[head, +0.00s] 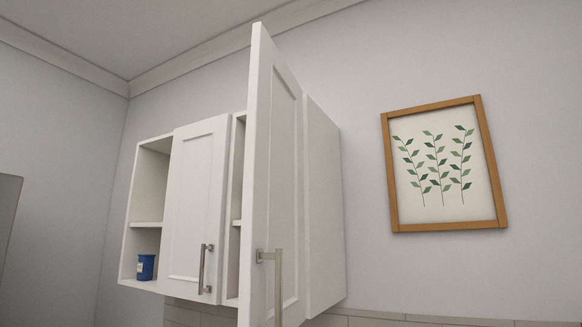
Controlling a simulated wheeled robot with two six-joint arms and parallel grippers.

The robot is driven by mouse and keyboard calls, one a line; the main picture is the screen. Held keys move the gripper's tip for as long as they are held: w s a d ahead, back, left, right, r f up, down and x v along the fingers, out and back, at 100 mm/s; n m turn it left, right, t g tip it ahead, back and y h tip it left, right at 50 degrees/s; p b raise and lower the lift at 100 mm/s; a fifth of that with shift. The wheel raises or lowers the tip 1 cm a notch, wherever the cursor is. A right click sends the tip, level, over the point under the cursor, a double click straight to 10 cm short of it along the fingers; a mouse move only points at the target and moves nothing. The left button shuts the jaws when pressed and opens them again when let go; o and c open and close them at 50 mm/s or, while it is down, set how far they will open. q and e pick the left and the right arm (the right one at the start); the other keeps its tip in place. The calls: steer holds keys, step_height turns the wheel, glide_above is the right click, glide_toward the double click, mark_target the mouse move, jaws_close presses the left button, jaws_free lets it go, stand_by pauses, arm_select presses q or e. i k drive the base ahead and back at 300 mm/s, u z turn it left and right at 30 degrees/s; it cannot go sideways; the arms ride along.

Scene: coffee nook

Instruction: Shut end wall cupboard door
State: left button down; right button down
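A white wall cupboard (323,205) hangs high on the back wall in the head view. Its right-hand end door (258,170) stands wide open and juts out towards me. The door has a metal bar handle (278,285) low on its face. The door hides most of the cupboard's inside; a narrow strip of opening with a shelf shows just left of it. Neither of my grippers is in view.
A second cupboard door (197,205) with a bar handle is shut. Left of it, an open shelf section (150,190) holds a blue container (146,267). A framed leaf picture (444,165) hangs on the wall at right. A grey panel edge (8,215) shows at far left.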

mark_target(272, 274)
steer(key=z, duration=2.35)
steer(key=k, duration=0.55)
steer(key=u, duration=1.4)
